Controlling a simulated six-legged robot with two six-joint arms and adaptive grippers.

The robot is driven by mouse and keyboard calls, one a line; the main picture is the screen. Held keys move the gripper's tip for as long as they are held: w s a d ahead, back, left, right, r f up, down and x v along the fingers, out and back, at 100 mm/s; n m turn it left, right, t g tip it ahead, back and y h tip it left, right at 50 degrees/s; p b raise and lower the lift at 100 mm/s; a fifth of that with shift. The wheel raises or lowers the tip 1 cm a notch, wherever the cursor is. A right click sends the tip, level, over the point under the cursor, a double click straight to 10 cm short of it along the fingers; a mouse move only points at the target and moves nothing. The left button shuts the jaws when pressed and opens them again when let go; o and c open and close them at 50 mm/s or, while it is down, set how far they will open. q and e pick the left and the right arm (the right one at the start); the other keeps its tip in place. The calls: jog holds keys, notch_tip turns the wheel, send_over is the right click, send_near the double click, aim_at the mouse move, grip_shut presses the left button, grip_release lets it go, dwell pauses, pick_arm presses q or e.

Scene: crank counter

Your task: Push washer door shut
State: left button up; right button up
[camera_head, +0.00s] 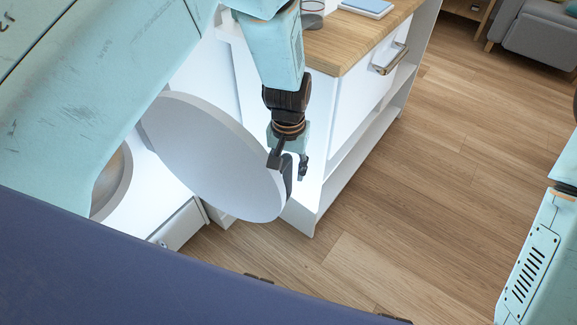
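The washer door (215,160) is a round white disc standing swung open, tilted across the left middle of the view. The white washer (178,222) is behind it at the left, and part of its round grey opening rim (114,186) shows. My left gripper (290,170) hangs down at the right edge of the door. Its dark fingers are apart, with the door's edge and a dark piece close by the left finger. I cannot tell whether they touch. My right arm (540,255) shows at the right edge, but its gripper is out of view.
A white counter (345,105) with a wooden top (350,38) and a metal handle (388,60) stands just behind my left gripper. A glass (312,12) and a blue-white flat item (367,7) rest on it. Wooden floor (420,190) is clear at the right. A grey sofa (540,30) is far off.

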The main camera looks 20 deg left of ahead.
pick_arm(q)
grip_shut()
dwell(0.5)
jog(key=shift+s, duration=0.1)
